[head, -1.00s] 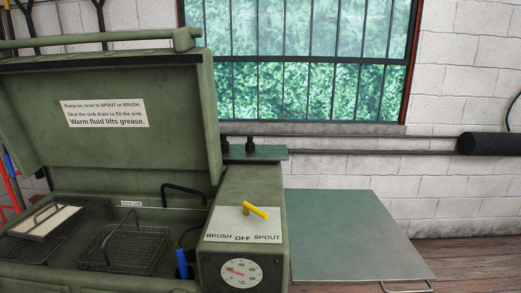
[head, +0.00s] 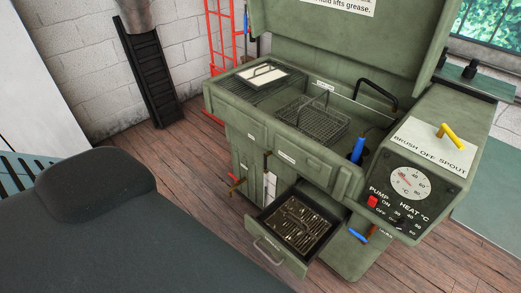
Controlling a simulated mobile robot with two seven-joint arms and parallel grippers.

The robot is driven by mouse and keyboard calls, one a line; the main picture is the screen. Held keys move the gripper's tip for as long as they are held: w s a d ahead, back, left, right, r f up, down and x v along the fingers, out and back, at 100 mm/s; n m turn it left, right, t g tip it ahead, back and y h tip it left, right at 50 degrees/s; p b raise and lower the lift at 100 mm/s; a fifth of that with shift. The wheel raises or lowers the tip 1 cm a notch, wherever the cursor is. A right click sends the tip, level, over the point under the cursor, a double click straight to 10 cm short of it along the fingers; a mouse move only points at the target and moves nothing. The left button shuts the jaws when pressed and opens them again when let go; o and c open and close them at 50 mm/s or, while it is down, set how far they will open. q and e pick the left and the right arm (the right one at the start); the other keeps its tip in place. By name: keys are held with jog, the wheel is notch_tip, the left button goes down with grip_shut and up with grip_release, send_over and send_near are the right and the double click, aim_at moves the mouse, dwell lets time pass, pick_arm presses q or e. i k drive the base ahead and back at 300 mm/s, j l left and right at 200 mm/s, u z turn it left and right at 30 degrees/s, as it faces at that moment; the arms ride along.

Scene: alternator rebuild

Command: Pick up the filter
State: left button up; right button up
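The green parts washer (head: 300,158) stands with its lid up. A white flat panel in a dark frame with a wire handle (head: 262,73) lies on the rack at the left of its sink. No label shows which of these two is the filter. Neither of my grippers is in view.
A wire basket (head: 312,120) sits in the sink, near a blue-handled tool (head: 358,149). The control box (head: 413,185) has a yellow lever. A dark grey padded surface (head: 130,235) fills the lower left. Wooden floor (head: 190,168) lies clear between it and the washer.

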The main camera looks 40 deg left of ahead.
aim_at(298, 226)
jog(key=k+j+u, duration=0.1)
jog(key=u, duration=0.25)
jog(key=k+j+u, duration=0.15)
jog(key=k+u, duration=0.2)
jog(key=i, duration=0.05)
